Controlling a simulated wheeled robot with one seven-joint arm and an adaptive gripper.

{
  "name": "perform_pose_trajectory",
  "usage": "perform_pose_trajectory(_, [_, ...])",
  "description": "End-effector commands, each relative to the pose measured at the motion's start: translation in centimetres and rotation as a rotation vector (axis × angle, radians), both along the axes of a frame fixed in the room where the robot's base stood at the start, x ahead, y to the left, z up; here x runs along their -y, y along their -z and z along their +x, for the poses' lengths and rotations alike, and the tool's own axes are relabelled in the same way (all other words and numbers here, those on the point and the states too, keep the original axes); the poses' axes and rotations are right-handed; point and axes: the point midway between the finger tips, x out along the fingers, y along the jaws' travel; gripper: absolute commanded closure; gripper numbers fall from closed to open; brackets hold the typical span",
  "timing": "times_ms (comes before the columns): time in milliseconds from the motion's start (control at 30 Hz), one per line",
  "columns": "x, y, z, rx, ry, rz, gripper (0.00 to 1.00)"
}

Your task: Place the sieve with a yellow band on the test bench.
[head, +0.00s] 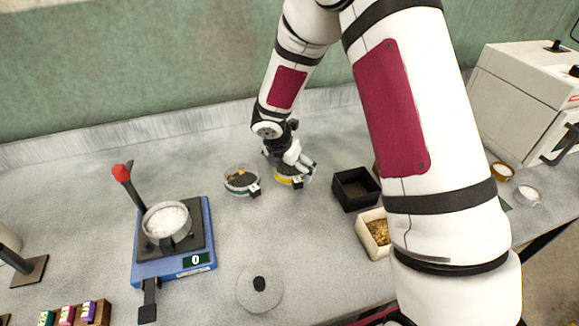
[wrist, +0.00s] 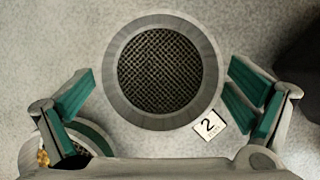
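The sieve with a yellow band (head: 286,180) stands on the grey bench top (head: 205,120), partly hidden by my gripper (head: 296,166) above it. In the wrist view the sieve (wrist: 201,60) appears from above as a round metal rim with dark mesh and a white tag reading 2. The open fingers of my gripper (wrist: 162,88) lie on either side of its rim, with visible gaps. A second sieve with a greenish band (head: 241,181) stands just left of it, with brownish bits inside. It also shows at the lower left of the wrist view (wrist: 92,136).
A blue device (head: 172,266) reading 0 holds a pan of white grains, with a red-knobbed lever (head: 121,172) behind. A black box (head: 357,205) and a grain-filled box (head: 372,249) stand right of my gripper. A grey disc (head: 270,296) lies in front. A white machine (head: 518,110) stands far right.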

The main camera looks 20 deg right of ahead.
Motion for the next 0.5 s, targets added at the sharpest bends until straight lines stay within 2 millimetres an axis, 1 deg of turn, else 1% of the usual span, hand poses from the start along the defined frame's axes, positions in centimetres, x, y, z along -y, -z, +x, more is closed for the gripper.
perform_pose_trajectory(333, [0.0,-0.3,0.0,0.000,0.000,0.000,0.00])
perform_pose_trajectory(467, [-0.4,-1.7,-0.3,0.004,0.001,0.001,0.00])
perform_pose_trajectory(500, [-0.6,-2.4,-0.5,0.004,-0.001,0.001,0.00])
